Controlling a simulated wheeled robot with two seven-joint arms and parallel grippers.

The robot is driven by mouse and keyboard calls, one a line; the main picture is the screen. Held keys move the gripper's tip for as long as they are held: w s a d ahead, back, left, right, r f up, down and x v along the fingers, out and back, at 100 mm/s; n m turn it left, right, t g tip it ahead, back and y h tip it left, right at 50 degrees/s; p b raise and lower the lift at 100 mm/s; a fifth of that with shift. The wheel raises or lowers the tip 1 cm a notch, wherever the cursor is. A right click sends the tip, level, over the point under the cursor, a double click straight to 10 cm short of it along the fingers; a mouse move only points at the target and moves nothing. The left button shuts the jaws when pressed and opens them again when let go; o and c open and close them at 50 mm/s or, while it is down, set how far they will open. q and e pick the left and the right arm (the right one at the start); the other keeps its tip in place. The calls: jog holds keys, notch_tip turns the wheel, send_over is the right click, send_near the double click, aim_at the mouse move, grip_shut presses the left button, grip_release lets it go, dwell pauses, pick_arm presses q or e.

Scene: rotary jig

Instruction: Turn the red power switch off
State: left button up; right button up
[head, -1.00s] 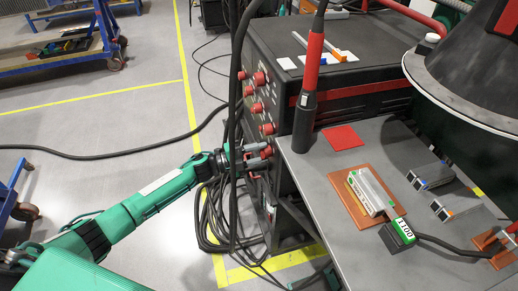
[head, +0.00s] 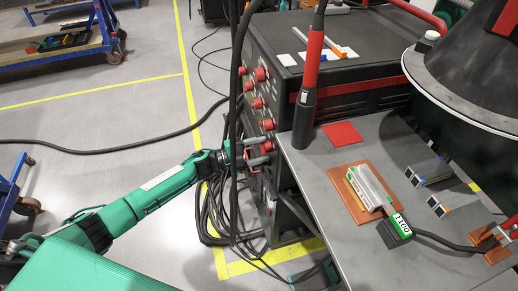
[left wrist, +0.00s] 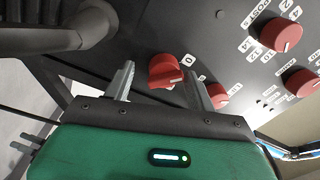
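The red power switch is a red rotary knob on the dark front panel of the machine. In the left wrist view the knob (left wrist: 166,71) lies between my two fingertips, with white 0 and 1 marks at its right. Its white pointer line faces the lower right, near the 1. My left gripper (left wrist: 160,72) is open, with a finger on each side of the knob and gaps showing. In the head view my left gripper (head: 260,151) is at the lower part of the panel, and the fingers partly hide the knobs there. My right gripper is not seen.
Other red knobs (left wrist: 282,35) sit close by on the panel. Thick black cables (head: 236,100) hang beside the gripper. A grey workbench (head: 312,172) with a welding torch (head: 309,95) stands to the right. The floor at left is mostly clear.

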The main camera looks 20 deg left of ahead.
pick_arm(q)
jog(key=shift+r, duration=0.15)
jog(key=b+v, duration=0.1)
jog(key=v, duration=1.2)
jog(key=shift+s+a, duration=0.2)
jog(key=shift+a, duration=0.1)
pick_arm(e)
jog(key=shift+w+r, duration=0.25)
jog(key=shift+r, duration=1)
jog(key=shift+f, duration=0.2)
